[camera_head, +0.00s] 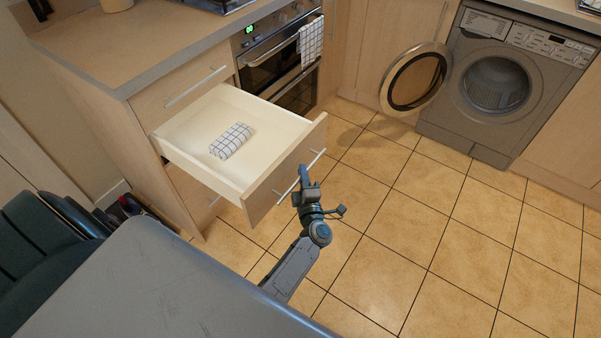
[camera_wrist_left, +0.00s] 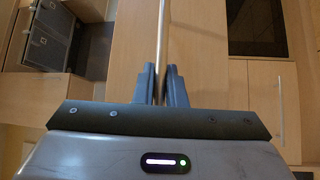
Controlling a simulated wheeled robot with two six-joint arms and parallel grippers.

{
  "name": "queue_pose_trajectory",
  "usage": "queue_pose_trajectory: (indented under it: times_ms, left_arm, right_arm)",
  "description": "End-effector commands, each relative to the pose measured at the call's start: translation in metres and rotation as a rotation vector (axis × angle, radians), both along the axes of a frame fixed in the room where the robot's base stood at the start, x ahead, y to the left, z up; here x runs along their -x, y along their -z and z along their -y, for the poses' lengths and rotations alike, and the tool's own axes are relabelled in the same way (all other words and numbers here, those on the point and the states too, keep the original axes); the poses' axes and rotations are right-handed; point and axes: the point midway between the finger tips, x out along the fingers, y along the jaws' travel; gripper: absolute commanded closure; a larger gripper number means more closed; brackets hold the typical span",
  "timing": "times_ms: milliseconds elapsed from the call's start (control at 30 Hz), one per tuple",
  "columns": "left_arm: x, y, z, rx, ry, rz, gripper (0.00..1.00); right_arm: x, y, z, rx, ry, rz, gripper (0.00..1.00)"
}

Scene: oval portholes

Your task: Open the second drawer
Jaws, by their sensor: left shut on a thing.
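The second drawer (camera_head: 285,178) is pulled well out of the wooden cabinet, below a closed top drawer (camera_head: 180,88). Its pale inside shows, with a folded checked cloth (camera_head: 231,140) lying in it. My left gripper (camera_head: 304,181) is at the bar handle (camera_head: 316,160) on the drawer front, with its fingers shut on the bar. In the left wrist view the handle (camera_wrist_left: 161,35) runs upright between the two dark fingertips (camera_wrist_left: 160,80). My right gripper is in neither view.
A grey surface (camera_head: 150,285) fills the lower left, near a dark chair (camera_head: 35,250). An oven (camera_head: 278,58) is beside the drawers. A washing machine (camera_head: 500,85) stands at the back right with its round door (camera_head: 416,80) open. The tiled floor (camera_head: 410,225) at right is clear.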

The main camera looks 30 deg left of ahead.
Motion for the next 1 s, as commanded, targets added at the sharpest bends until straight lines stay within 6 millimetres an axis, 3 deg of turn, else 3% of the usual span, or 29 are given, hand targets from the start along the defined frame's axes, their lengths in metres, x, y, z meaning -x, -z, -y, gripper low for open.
queue_pose_trajectory:
  times_ms: [467,500,600,1000]
  left_arm:
    - [0.0010,0.0015,0.0018,0.001,0.000,-0.002,1.00]
    - [0.0010,0.0015,0.0018,0.001,0.000,-0.002,0.81]
    - [0.0008,0.0012,0.0017,0.001,0.000,-0.002,0.67]
    - [-0.0001,0.0032,0.0057,0.001,0.001,-0.001,0.67]
  right_arm:
    - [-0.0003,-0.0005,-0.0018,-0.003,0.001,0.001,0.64]
    - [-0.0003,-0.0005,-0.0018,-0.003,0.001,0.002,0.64]
    - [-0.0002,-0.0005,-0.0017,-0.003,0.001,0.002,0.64]
    - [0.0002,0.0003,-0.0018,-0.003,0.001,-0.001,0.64]
